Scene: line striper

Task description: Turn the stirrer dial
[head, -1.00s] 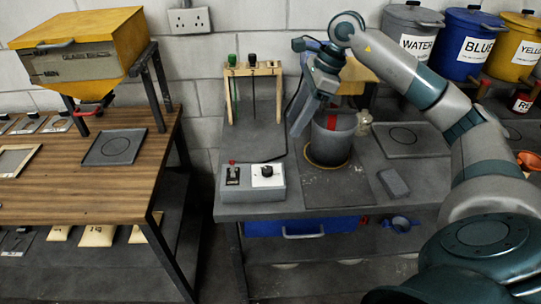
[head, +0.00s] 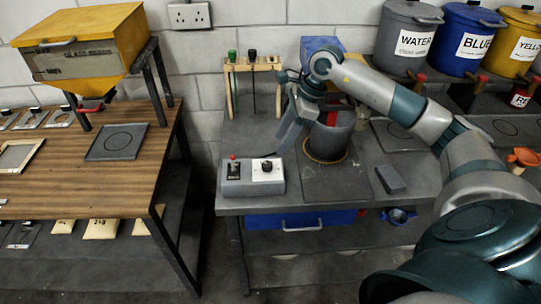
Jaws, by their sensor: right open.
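The stirrer dial (head: 267,165) is a small black knob on a white plate, on the right half of a grey control box (head: 250,188) at the front left of the grey bench. A black switch with a red tip (head: 233,168) sits on the box's left half. My right gripper (head: 284,146) is open and points down, just above and right of the dial, apart from it as far as I can tell. Its fingers overlap in this view. The dial's pointer is too small to read. My left gripper is out of view.
A grey pot (head: 330,138) stands behind and right of the box, with a red piece in it. A wooden rack (head: 230,90) stands at the back left. A dark grey block (head: 390,179) lies to the right. Labelled buckets (head: 407,40) line the back.

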